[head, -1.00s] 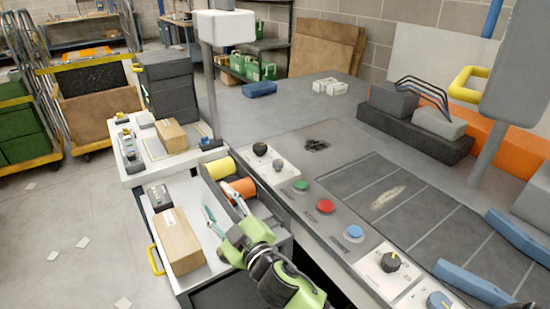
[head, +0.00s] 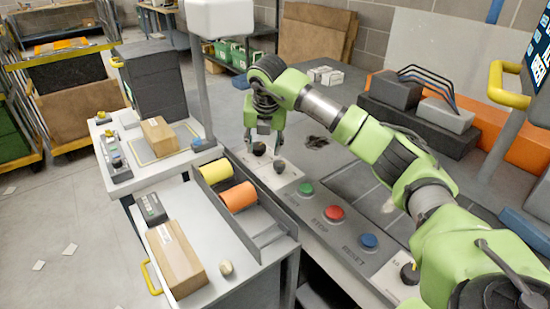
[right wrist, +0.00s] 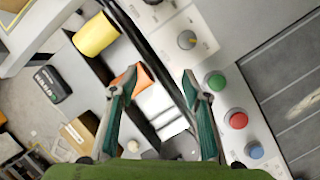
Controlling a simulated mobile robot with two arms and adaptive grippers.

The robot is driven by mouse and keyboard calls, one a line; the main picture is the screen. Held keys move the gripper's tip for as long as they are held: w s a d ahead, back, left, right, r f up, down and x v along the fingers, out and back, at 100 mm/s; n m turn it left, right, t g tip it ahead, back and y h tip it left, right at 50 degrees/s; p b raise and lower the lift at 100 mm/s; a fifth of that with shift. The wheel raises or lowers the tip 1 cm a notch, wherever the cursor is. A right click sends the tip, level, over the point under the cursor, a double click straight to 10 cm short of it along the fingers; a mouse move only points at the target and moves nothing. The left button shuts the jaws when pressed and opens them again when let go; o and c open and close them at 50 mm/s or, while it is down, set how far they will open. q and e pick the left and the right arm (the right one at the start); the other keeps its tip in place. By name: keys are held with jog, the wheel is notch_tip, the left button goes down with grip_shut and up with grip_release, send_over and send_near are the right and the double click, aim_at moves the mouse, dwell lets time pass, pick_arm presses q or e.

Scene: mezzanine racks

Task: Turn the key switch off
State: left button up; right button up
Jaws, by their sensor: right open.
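Two dark knobs stand on a white plate at the far end of the control panel: a rear knob (head: 259,149) and a front knob (head: 279,166). I cannot tell for sure which is the key switch. In the right wrist view one knob (right wrist: 187,40) sits past the right-hand fingertip, on its white plate. My right gripper (head: 263,145) reaches down over this plate, fingers apart and empty, close to the rear knob. In the right wrist view its open fingertips (right wrist: 159,80) show nothing held between them. Contact with a knob cannot be made out. My left gripper is not in view.
Green (head: 306,188), red (head: 334,213) and blue (head: 368,241) buttons line the panel, with another dark knob (head: 410,273) nearer. Yellow (head: 216,172) and orange (head: 238,197) rolls lie in a tray beside it. A grey post (head: 199,85) rises behind the side table.

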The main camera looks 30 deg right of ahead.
aim_at(280, 163)
jog(key=d+r+m+h, duration=0.1)
jog(key=d+r, duration=0.1)
jog(key=d, duration=0.2)
jog(key=p+x, duration=0.1)
jog(key=x, duration=0.8)
jog(key=s+p+x, duration=0.1)
jog(key=x, duration=0.3)
jog(key=shift+d+f+p, duration=0.25)
jog(key=shift+f+p, duration=0.05)
jog(key=shift+f, duration=0.05)
jog(key=c, duration=1.1)
